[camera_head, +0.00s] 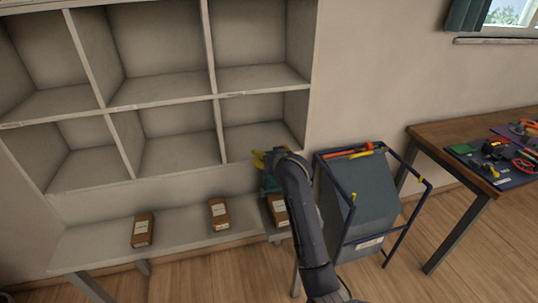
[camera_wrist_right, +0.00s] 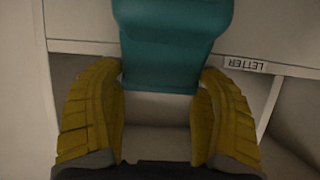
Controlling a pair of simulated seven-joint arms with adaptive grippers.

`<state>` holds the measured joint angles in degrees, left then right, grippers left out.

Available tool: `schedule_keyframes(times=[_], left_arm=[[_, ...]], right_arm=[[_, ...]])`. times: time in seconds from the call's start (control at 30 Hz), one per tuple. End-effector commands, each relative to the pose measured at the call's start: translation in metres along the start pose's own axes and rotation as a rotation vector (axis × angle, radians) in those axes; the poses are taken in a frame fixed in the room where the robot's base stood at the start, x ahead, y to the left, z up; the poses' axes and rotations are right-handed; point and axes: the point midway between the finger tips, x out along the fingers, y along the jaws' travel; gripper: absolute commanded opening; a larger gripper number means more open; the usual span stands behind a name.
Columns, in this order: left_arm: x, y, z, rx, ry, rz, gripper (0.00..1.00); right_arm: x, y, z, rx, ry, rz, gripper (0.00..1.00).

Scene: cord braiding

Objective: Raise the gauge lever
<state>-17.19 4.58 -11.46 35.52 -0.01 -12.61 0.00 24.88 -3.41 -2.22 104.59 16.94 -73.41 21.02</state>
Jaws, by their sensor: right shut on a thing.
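My right gripper (camera_head: 265,158), with yellow fingers, is in front of the lower right cubby of the shelf unit. In the right wrist view, its two fingers (camera_wrist_right: 160,82) are shut on a smooth teal piece (camera_wrist_right: 172,42) between their tips. The teal piece (camera_head: 269,183) shows only partly in the head view, beside my dark arm. I cannot tell whether it is the gauge lever, and I make out no other thing that is clearly a gauge or lever. My left gripper is not in view.
The cubbies of the pale shelf unit (camera_head: 110,107) look empty. Brown boxes (camera_head: 143,230) stand on the low bench (camera_head: 180,227). A blue-framed grey bin (camera_head: 362,200) stands right of my arm. A wooden table (camera_head: 428,133) with tools is at far right. An upside-down LETTER label (camera_wrist_right: 245,65) shows.

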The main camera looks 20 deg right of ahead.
Motion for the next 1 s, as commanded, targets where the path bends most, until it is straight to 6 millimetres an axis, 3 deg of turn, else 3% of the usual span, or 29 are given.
schedule_keyframes(times=[0.03,0.23,0.27,0.43,0.77,1.0], left_arm=[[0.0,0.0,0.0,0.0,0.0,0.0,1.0],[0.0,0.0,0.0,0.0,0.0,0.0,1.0],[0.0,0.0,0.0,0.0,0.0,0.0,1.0],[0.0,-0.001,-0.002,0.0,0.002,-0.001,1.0],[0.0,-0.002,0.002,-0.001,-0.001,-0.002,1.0],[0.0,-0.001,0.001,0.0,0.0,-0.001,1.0]], right_arm=[[0.001,0.001,-0.007,0.002,0.013,0.001,0.29],[0.001,0.002,-0.007,0.002,0.013,0.002,0.29],[0.001,0.002,-0.007,0.002,0.013,0.002,0.81],[0.001,0.001,-0.006,0.002,0.01,0.001,1.0],[-0.003,0.001,-0.004,0.001,0.006,0.001,1.0],[-0.033,0.0,-0.003,0.002,0.007,0.0,1.0]])
